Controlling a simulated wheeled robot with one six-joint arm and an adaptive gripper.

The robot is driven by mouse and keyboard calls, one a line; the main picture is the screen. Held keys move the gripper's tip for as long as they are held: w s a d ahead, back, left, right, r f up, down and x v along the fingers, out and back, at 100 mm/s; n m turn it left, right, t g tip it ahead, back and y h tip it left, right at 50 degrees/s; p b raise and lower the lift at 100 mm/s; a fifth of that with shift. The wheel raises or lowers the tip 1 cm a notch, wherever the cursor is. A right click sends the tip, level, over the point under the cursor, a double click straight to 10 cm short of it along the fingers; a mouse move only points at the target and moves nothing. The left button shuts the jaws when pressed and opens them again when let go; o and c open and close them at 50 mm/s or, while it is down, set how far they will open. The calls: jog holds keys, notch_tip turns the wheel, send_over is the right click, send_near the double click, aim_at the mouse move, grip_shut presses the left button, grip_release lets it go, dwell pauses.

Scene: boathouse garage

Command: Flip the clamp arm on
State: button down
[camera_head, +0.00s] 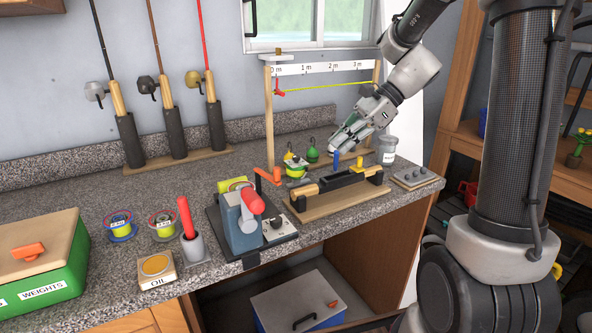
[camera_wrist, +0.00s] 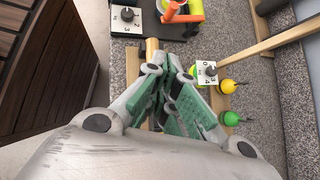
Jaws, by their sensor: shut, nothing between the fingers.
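No part is labelled as the clamp arm, so I cannot tell for certain which one it is. My gripper (camera_head: 347,136) is shut and empty, above and behind the fixture. In the wrist view my gripper (camera_wrist: 176,62) shows its fingers together, partly covering the fixture beneath.
A blue device (camera_head: 238,222) with a red handle stands left of the fixture. A grey tub (camera_head: 387,150) and a grey knobbed plate (camera_head: 416,175) lie right. A tall wooden post (camera_head: 269,115) rises behind. Green and yellow floats (camera_wrist: 232,118) are close to my gripper.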

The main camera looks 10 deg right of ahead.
jog(key=shift+s+a+r+m, duration=0.1)
jog(key=shift+a+m, duration=0.15)
jog(key=shift+m, duration=0.55)
send_near(281, 183)
jog(key=f, duration=0.1)
jog(key=d+f, duration=0.1)
jog(key=f, duration=0.1)
jog(key=shift+w+d+f, duration=0.25)
jog(key=shift+w+f, duration=0.05)
jog(key=shift+w, duration=0.1)
jog(key=a, duration=0.4)
jog(key=shift+w+f, duration=0.25)
jog(key=shift+a, duration=0.25)
